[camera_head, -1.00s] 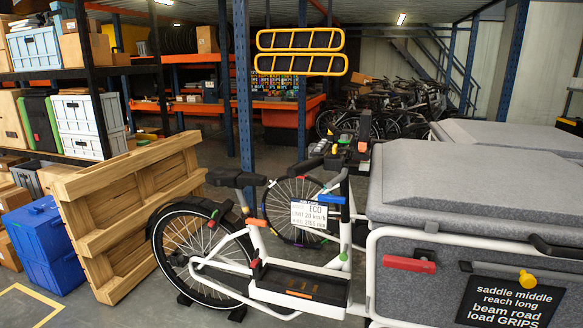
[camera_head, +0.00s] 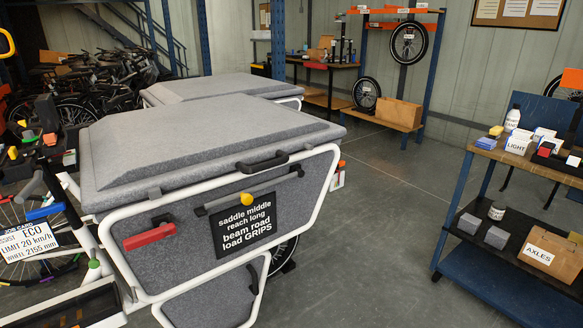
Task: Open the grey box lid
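The grey box with its shut grey lid (camera_head: 200,140) stands left of centre in the head view, on the front of a white cargo bike. A black handle (camera_head: 262,162) sits on the lid's near edge. The box's near side (camera_head: 190,258) carries a red bar (camera_head: 149,236), a yellow knob (camera_head: 246,197) on a dark bar, and a black sign (camera_head: 247,222) with white text. Neither of my grippers shows in this view.
A second grey-lidded box (camera_head: 215,88) stands behind the first. A blue-framed workbench (camera_head: 560,178) with bottles and cartons is at the right. The floor (camera_head: 370,240) between box and workbench is clear.

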